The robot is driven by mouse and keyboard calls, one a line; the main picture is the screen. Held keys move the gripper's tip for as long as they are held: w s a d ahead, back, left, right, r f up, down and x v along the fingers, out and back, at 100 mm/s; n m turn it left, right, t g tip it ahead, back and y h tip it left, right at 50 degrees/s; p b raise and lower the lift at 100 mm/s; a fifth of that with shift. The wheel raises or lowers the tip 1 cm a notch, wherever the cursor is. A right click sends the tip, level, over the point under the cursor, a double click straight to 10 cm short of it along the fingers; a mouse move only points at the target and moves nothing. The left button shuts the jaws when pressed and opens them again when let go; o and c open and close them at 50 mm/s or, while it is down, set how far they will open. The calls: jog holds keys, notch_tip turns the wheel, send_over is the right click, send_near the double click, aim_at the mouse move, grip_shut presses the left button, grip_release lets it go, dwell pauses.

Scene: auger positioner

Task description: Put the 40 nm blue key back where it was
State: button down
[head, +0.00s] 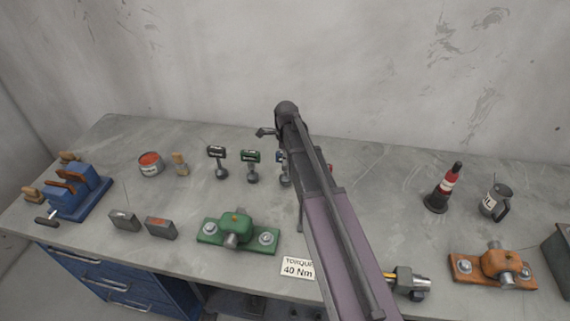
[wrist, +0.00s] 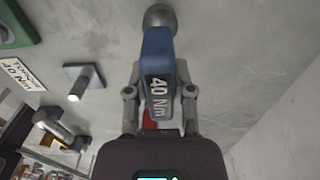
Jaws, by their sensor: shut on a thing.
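The blue key (wrist: 157,50), marked 40 Nm, is between the two fingers of my gripper (wrist: 160,92) in the wrist view. My gripper is shut on its blue handle. Its round grey head (wrist: 160,17) points away from the gripper, close to the grey surface; I cannot tell whether it touches. My arm hides the gripper there. A red piece (head: 331,168) shows just right of my arm.
A green-based fixture (head: 210,232) and a Torque 40 Nm sign (head: 298,268) are at the front. A dark square-ended post (wrist: 80,75) shows in the wrist view. The wall is behind the table.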

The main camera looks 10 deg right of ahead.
jog(key=shift+f+b, duration=0.35)
jog(key=shift+f, duration=0.4)
jog(key=shift+c, duration=2.4)
grip_release()
jog(key=shift+r, duration=0.2)
notch_tip(320, 180, up, 12)
jog(key=p, duration=1.2)
jog(key=shift+s, duration=0.1)
